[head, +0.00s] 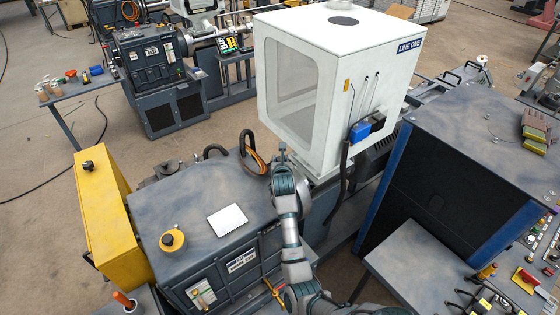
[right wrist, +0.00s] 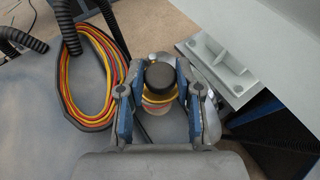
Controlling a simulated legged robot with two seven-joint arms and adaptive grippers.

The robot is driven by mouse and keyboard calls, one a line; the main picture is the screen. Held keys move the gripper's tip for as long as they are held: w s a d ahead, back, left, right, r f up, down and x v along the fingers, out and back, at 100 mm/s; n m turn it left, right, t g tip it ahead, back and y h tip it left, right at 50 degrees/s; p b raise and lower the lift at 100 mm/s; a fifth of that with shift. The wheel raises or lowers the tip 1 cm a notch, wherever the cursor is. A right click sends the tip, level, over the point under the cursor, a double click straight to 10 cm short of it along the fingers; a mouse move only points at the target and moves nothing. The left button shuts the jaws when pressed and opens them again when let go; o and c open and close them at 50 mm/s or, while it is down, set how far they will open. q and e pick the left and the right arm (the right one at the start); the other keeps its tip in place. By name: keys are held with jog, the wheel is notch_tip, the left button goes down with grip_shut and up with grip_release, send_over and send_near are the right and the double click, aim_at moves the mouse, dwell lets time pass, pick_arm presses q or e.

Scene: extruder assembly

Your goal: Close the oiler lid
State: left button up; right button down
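In the right wrist view, a round black cap (right wrist: 160,75) with a yellow rim below it stands between the fingers of my right gripper (right wrist: 160,68). It looks like the oiler's top, but I cannot tell whether this is the lid. One finger is on each side of the cap; I cannot tell whether they touch it. In the head view, my right gripper (head: 281,152) is at the machine's back edge, beside the white cabinet (head: 337,70), and the cap is hidden there. My left gripper is not in view.
Coiled orange and red cables (right wrist: 92,75) lie left of the gripper. A grey metal bracket (right wrist: 220,65) is close on its right. The machine top (head: 215,185) holds a white plate (head: 227,219) and a yellow round fitting (head: 172,240). A yellow box (head: 108,215) stands left.

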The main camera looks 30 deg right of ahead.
jog(key=shift+w+a+f+m+g+h+b, duration=0.1)
jog(key=shift+a+m+g+h+b, duration=0.15)
jog(key=shift+m+h+b, duration=0.2)
jog(key=shift+w+a+f+m+g+h+b, duration=0.1)
jog(key=shift+m+g+h+b, duration=0.15)
jog(key=shift+m+h+b, duration=0.15)
jog(key=shift+w+a+r+m+g+h+b, duration=0.1)
jog(key=shift+a+m+g+h+b, duration=0.15)
jog(key=shift+m+g+h+b, duration=0.15)
jog(key=shift+d, duration=0.1)
jog(key=c, duration=0.8)
grip_release()
jog(key=shift+o, duration=0.2)
jog(key=shift+r, duration=0.1)
